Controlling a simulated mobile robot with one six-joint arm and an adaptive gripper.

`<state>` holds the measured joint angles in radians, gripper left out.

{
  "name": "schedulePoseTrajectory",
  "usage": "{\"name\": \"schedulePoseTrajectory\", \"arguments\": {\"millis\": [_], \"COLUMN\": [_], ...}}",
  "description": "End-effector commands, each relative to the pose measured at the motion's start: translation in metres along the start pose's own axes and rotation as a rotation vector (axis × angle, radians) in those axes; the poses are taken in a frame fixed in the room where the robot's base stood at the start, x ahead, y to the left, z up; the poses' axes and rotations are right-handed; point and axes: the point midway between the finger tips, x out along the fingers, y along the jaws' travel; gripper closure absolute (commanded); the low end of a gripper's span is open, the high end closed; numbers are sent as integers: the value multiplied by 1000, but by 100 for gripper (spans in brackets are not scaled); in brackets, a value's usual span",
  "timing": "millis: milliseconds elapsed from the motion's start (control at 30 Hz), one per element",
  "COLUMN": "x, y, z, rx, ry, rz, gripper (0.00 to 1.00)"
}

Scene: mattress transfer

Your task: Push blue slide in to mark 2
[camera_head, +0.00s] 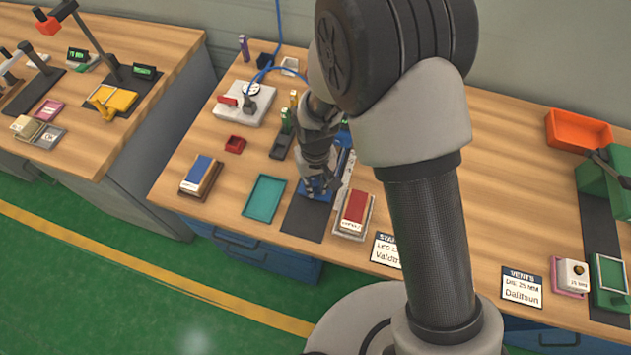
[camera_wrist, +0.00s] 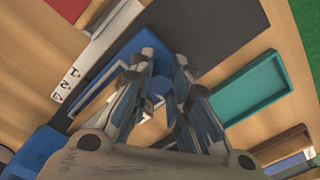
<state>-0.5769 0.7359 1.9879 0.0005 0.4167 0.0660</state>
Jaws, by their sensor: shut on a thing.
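The blue slide (camera_head: 319,191) sits on a dark mat (camera_head: 304,217) in the middle of the bench. In the wrist view the blue slide (camera_wrist: 137,44) lies beside a white strip (camera_wrist: 68,86) with small printed marks; I cannot read them surely. My gripper (camera_head: 320,186) points down at the slide. In the wrist view my gripper (camera_wrist: 163,76) has its fingers around a small round blue knob (camera_wrist: 159,86) on the slide, shut on it. My fingers hide part of the slide, and my arm hides much of its far side in the head view.
A teal tray (camera_head: 265,198) stands left of the mat. A red-topped block (camera_head: 355,209) stands close on the right. Bare wood lies left of the teal tray.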

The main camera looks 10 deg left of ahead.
Motion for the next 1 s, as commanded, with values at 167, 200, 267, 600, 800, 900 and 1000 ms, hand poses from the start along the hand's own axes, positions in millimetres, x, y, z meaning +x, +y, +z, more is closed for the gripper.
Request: {"name": "schedulePoseTrajectory", "arguments": {"millis": [167, 200, 267, 600, 800, 900, 1000], "x": [0, 0, 0, 1, 0, 0, 0], "y": [0, 0, 0, 10, 22, 22, 22], "z": [1, 1, 1, -14, -32, -32, -32], "rx": [0, 0, -1, 2, 0, -1, -1], "ry": [-2, -2, -2, 0, -2, -3, -3], "rz": [0, 0, 0, 1, 1, 0, 1], "gripper": [100, 100, 100, 100, 100, 100, 100]}}
